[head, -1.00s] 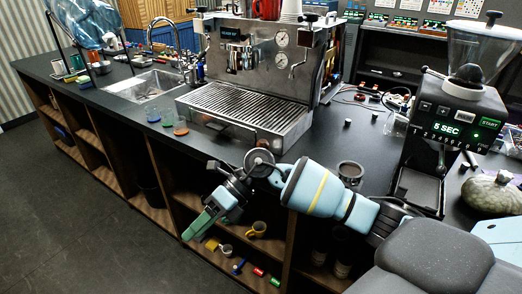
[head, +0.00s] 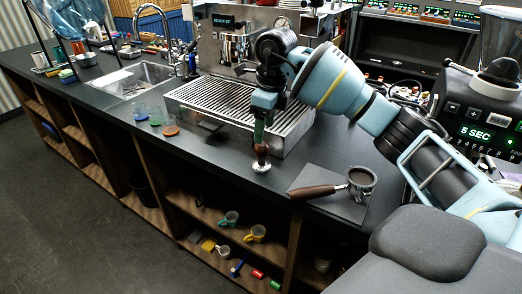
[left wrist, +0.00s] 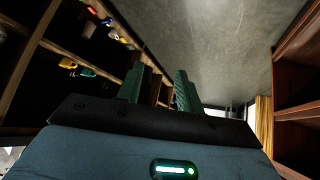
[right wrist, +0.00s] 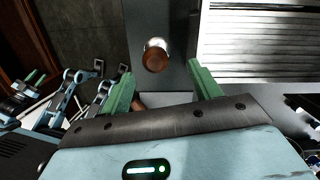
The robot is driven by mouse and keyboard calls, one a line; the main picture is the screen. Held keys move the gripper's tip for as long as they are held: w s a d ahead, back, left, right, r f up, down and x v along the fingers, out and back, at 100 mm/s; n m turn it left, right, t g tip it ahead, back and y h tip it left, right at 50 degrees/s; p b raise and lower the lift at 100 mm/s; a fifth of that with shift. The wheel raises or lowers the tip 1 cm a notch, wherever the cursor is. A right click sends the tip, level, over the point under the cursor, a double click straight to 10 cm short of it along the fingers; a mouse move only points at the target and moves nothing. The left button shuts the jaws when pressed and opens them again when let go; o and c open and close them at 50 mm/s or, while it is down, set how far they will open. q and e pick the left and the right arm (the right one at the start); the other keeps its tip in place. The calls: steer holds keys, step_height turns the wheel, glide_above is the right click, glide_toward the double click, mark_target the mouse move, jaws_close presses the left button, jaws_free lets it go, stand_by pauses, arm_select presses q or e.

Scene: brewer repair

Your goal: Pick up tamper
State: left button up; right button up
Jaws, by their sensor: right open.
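The tamper (head: 262,158) stands upright on the black counter near its front edge, wooden handle up and round metal base down. In the right wrist view the tamper (right wrist: 155,57) shows from above, just beyond and roughly between the fingertips. My right gripper (head: 260,133) points down at the top of the handle, its fingers apart and closed on nothing. Its two green fingers (right wrist: 161,78) stand wide apart in the right wrist view. My left gripper (left wrist: 159,82) shows only in the left wrist view; its fingers are apart and empty, by the shelves below the counter.
The espresso machine's slatted drip tray (head: 225,107) is close behind the tamper. A portafilter (head: 360,180) with a wooden handle rests on a dark mat (head: 340,207) to the right. The grinder (head: 485,120) stands farther right. Mugs (head: 255,234) sit on the shelf below.

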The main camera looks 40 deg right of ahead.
mark_target(262, 149)
steer(key=shift+s+a, duration=0.15)
steer(key=shift+s, duration=0.05)
steer(key=shift+w+a+f, duration=0.1)
steer(key=shift+f, duration=1.15)
steer(key=shift+a+f, duration=0.1)
steer(key=shift+f, duration=0.35)
arm_select(q)
steer(key=shift+s+a+r+p, duration=0.2)
steer(key=shift+s+p, duration=0.1)
arm_select(e)
steer(key=shift+w+a+f, duration=0.1)
steer(key=shift+a+f, duration=0.05)
steer(key=shift+f, duration=2)
steer(key=shift+r, duration=0.1)
jaws_close()
